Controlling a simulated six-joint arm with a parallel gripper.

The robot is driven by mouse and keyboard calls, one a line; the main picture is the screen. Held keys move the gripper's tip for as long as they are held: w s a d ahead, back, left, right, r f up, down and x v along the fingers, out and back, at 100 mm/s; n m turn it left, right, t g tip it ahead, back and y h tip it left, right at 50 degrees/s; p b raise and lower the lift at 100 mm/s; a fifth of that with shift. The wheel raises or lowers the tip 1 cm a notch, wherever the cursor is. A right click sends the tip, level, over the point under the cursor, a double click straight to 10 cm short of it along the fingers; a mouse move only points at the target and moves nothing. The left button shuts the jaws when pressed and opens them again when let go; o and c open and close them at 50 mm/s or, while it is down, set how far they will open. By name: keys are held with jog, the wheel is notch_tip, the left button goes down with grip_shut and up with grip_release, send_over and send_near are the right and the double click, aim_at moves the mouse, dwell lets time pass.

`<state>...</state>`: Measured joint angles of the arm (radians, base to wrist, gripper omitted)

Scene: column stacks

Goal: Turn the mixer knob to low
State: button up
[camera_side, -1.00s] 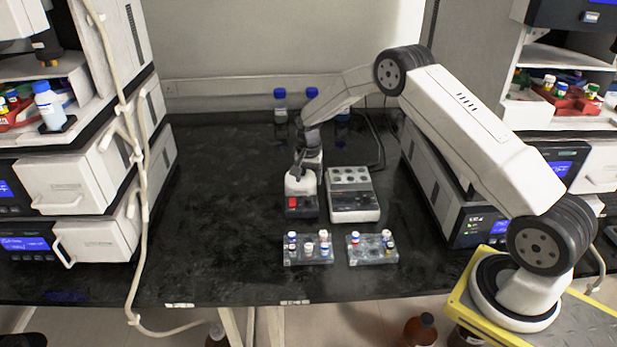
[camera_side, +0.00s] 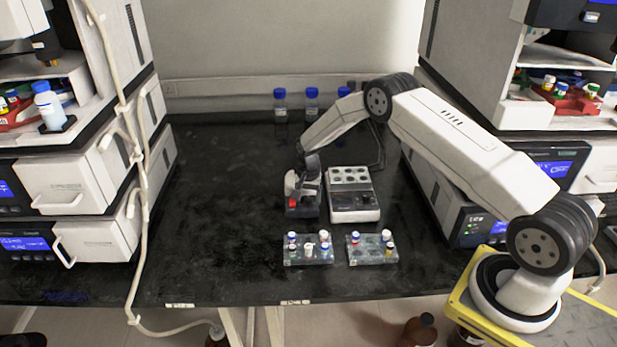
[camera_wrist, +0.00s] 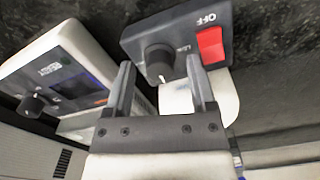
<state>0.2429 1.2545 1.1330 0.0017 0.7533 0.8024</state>
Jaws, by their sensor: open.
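The mixer (camera_side: 308,211) is a small dark box with a red switch, standing on the black bench in the side view. In the wrist view its dark front panel (camera_wrist: 137,39) shows the mixer knob (camera_wrist: 158,60), black with a white pointer mark, and the red switch (camera_wrist: 210,44) with "OFF" lettering by it. Small lettering beside the knob is too blurred to read surely. My gripper (camera_wrist: 160,72) is open, its two fingers on either side of the knob in the picture. I cannot tell whether they touch it. In the side view my gripper (camera_side: 297,184) hides part of the mixer.
A white heating block (camera_side: 352,181) with wells stands just right of the mixer; its own knob (camera_wrist: 32,105) shows in the wrist view. Two vial racks (camera_side: 308,256) (camera_side: 371,256) sit in front. Blue-capped bottles (camera_side: 311,101) stand behind. The bench's left side is clear.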

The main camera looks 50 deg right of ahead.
jog(key=shift+f, duration=0.2)
grip_shut()
